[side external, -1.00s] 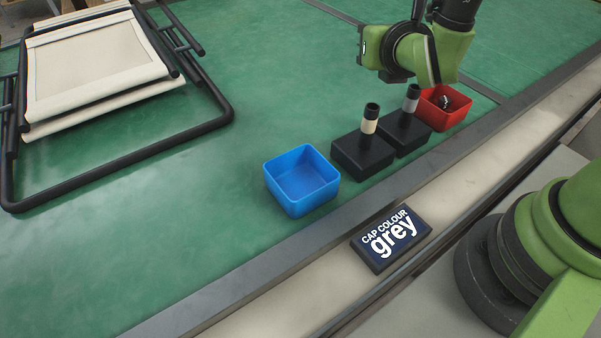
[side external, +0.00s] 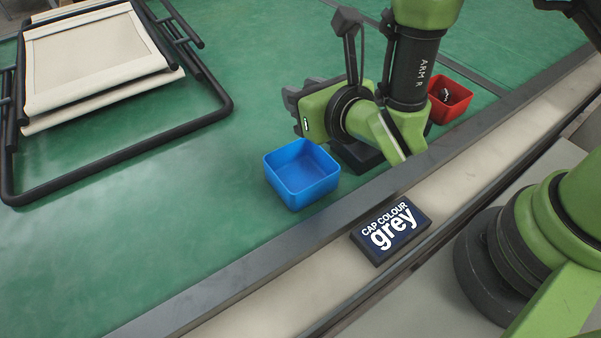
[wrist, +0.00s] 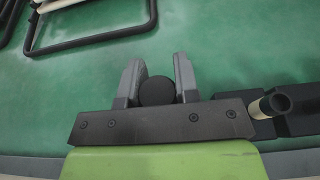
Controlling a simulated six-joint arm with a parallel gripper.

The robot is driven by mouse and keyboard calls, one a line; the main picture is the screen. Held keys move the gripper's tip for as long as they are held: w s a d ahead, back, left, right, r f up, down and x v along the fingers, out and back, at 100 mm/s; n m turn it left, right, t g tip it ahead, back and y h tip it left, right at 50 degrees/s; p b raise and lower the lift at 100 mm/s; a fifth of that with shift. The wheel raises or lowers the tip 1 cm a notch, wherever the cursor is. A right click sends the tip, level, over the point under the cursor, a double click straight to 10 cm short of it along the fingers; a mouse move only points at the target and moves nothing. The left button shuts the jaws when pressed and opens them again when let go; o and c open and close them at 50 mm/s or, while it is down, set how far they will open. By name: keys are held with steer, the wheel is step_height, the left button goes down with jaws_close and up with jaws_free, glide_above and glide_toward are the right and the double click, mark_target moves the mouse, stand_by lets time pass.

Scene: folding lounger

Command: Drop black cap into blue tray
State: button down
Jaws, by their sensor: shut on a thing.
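The blue tray (side external: 302,191) stands open on the green table in the side view, and its inside looks empty. My gripper (side external: 297,103) is behind and above the tray, close to its far right side. In the wrist view my gripper (wrist: 157,80) is shut on a round black cap (wrist: 157,91), held between the two grey fingers. In the side view the cap is hidden. The tray is not visible in the wrist view.
A black stand (side external: 357,154) is mostly hidden by my arm; a cream-collared post (wrist: 272,104) shows in the wrist view. A red tray (side external: 449,99) holds a small dark thing. A sign (side external: 391,231) reads "CAP COLOUR grey". The folded lounger (side external: 95,62) lies left.

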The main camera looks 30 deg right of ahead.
step_height(320, 180, down, 6)
steer(key=shift+f, duration=0.15)
stand_by(0.4)
steer(key=c, duration=0.8)
jaws_free()
steer(key=shift+s, duration=0.1)
steer(key=v, duration=1)
